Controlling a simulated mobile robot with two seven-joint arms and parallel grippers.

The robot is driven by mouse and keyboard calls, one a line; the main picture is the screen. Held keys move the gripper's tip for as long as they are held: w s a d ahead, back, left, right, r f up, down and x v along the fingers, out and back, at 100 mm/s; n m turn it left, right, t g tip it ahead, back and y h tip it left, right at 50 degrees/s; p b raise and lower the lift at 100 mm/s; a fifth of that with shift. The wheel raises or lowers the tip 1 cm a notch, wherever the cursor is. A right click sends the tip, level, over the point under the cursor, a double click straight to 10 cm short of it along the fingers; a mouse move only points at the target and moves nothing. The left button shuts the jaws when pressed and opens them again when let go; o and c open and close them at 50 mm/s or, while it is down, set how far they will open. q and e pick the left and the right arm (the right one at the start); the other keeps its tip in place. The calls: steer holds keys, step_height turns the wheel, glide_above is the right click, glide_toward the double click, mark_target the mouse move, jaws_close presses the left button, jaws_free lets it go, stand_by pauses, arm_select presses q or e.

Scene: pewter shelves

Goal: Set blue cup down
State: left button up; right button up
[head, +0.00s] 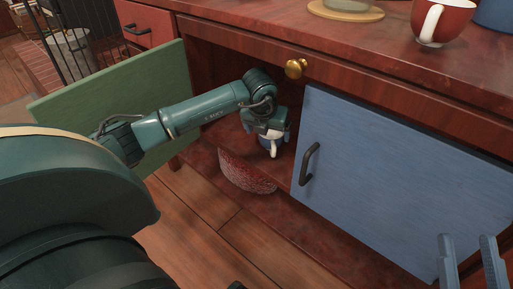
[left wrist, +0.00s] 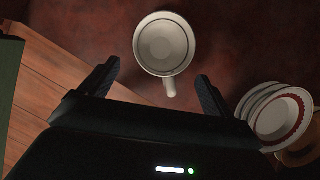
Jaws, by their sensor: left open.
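The blue cup (head: 265,144), with a white handle, stands upright on the dark red shelf floor inside the open cabinet. It is partly hidden below my left gripper (head: 268,134) in the head view. In the left wrist view I see the cup (left wrist: 165,43) from above, with its white rim and inside and its handle pointing toward my gripper. My left gripper (left wrist: 156,85) is open, its fingers spread with the cup just beyond their tips, not gripped. My right gripper (head: 470,250) shows at the lower right of the head view, its two fingers apart and empty.
Stacked plates (left wrist: 278,112) lie right of the cup in the wrist view. The green door (head: 105,90) stands open at left; the blue door (head: 400,180) is at right. A red mug (head: 458,25) stands on the counter. A red speckled curved piece (head: 245,173) is at the shelf front.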

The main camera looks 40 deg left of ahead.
arm_select(q)
steer(key=s+d+p, duration=0.2)
steer(key=s+d, duration=0.1)
steer(key=s, duration=0.7)
steer(key=shift+f, duration=0.2)
arm_select(e)
steer(key=shift+s+f+m+g+h, duration=0.25)
steer(key=shift+f+m+g+h, duration=0.1)
steer(key=shift+f, duration=0.2)
steer(key=shift+s+f+m+g+h, duration=0.25)
steer(key=shift+f+m+h, duration=0.1)
steer(key=shift+f, duration=0.2)
arm_select(q)
steer(key=shift+d, duration=0.1)
